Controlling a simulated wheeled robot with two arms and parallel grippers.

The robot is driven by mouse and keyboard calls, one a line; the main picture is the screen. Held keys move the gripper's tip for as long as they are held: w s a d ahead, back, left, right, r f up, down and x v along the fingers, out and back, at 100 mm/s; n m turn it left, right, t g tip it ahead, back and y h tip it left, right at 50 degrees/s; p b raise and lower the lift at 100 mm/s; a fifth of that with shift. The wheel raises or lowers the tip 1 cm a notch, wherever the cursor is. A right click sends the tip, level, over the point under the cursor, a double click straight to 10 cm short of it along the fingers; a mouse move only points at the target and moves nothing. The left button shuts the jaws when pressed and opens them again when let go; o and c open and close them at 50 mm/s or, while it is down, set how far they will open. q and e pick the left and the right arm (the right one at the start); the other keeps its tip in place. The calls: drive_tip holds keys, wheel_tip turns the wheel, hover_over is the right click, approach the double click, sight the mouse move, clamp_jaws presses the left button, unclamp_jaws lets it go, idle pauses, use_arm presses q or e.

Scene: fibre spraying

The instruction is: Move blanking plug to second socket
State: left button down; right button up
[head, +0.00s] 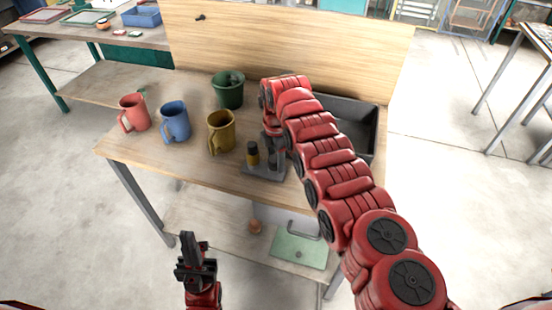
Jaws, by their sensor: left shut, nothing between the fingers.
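A grey base block (262,174) sits near the front edge of the wooden table. A dark plug with a yellow band (252,153) stands upright at its left side. Dark upright parts show at its right side; I cannot tell whether they are a socket, a plug or fingers. My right gripper (272,148) points down over the block's right side, and its arm hides much of it, so its jaws are unclear. My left gripper (189,243) is shut and empty, pointing up in front of the table, away from the block.
A red mug (133,113), a blue mug (175,122) and a yellow mug (221,132) stand left of the block. A green bin (228,89) is behind them. A dark grey tray (366,130) lies behind my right arm. A wooden panel (290,40) closes the back.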

sight(275, 158)
drive_tip(key=o, duration=0.3)
wheel_tip(275, 158, up, 9)
drive_tip(key=shift+a+b, duration=0.1)
drive_tip(key=shift+b, duration=1)
wheel_tip(275, 158, up, 8)
drive_tip(key=p, duration=0.8)
drive_tip(key=shift+r, duration=0.2)
